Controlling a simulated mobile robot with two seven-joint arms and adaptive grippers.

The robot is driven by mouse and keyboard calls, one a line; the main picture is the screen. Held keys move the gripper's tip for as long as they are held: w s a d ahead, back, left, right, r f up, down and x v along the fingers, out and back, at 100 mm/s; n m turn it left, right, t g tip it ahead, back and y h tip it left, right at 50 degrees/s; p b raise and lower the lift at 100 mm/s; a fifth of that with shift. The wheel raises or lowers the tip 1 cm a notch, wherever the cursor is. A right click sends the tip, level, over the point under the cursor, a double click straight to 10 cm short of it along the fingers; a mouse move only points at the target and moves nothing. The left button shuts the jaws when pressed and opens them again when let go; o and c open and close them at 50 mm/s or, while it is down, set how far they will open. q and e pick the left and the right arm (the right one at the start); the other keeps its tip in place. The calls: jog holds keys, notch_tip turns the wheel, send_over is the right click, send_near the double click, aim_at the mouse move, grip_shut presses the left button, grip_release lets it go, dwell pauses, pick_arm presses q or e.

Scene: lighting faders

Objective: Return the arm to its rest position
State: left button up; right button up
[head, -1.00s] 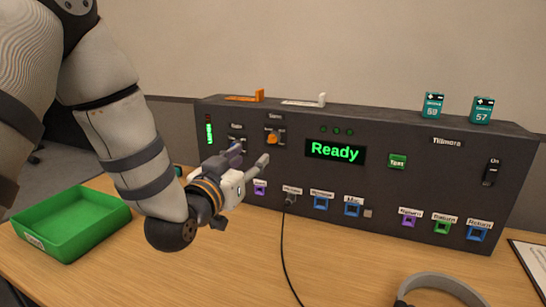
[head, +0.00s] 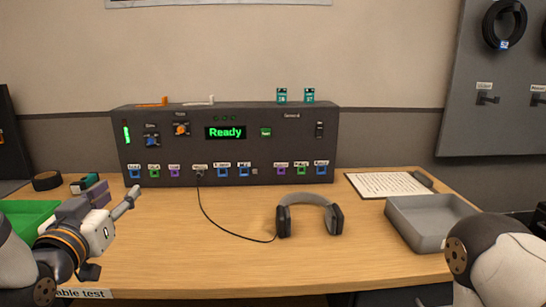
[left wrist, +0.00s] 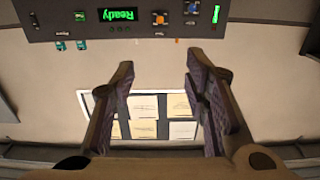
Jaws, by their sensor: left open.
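My left gripper (head: 120,200) is at the lower left of the head view, over the front left of the table. It is open and empty, apart from the console. In the left wrist view its two fingers (left wrist: 160,95) stand wide apart with nothing between them. The dark console (head: 225,145) stands at the back of the table and shows a green "Ready" display; it also shows upside down in the left wrist view (left wrist: 60,18). Part of my right arm shows at the lower right of the head view, but its gripper is out of view.
Headphones (head: 309,210) lie on the table (head: 200,240), with a cable running to the console. A grey tray (head: 425,238) and a paper sheet (head: 388,185) are at the right. A green tray (head: 20,208) is at the left, partly behind my arm. The middle front is clear.

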pick_arm(q)
jog(key=s+d+f+g, duration=0.2)
jog(key=s+f+g, duration=0.25)
jog(key=f, duration=0.75)
jog(key=s+d+f+g, duration=0.1)
jog(key=s+f+g, duration=0.35)
jog(key=f, duration=0.75)
jog(key=s+d+f+g, duration=0.1)
jog(key=s+f+g, duration=0.2)
jog(key=s, duration=0.7)
jog(key=s+d+f+g, duration=0.1)
jog(key=s+f+g, duration=0.2)
jog(key=s+f, duration=0.3)
jog(key=s+d+f+g+h, duration=0.1)
jog(key=s+f+g, duration=0.3)
jog(key=s, duration=1)
jog(key=shift+s+d+f, duration=0.25)
jog(key=shift+s+f, duration=0.1)
jog(key=shift+f, duration=0.2)
